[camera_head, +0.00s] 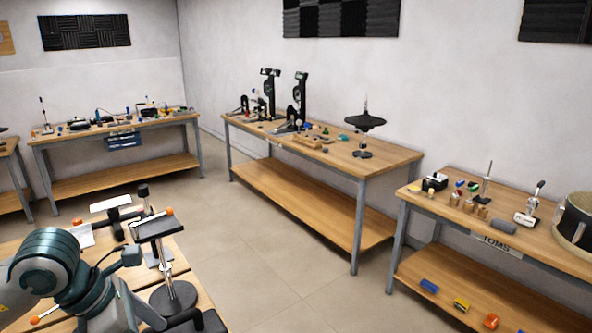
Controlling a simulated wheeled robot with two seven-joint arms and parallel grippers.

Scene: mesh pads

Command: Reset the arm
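A teal and dark arm (45,262), which appears to be my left arm, comes in at the lower left. It is bent over the near wooden table. Black parts (190,321) at the bottom edge by its end may be my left gripper; they are cut off, and I cannot tell whether the fingers are open or shut. My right arm and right gripper are not in view.
A black pad on a stand (158,228) with a round base (173,298) rises close beside the arm. The near table (30,240) also holds a black and orange tool. Cluttered workbenches (395,157) line the walls; the floor (260,255) between is clear.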

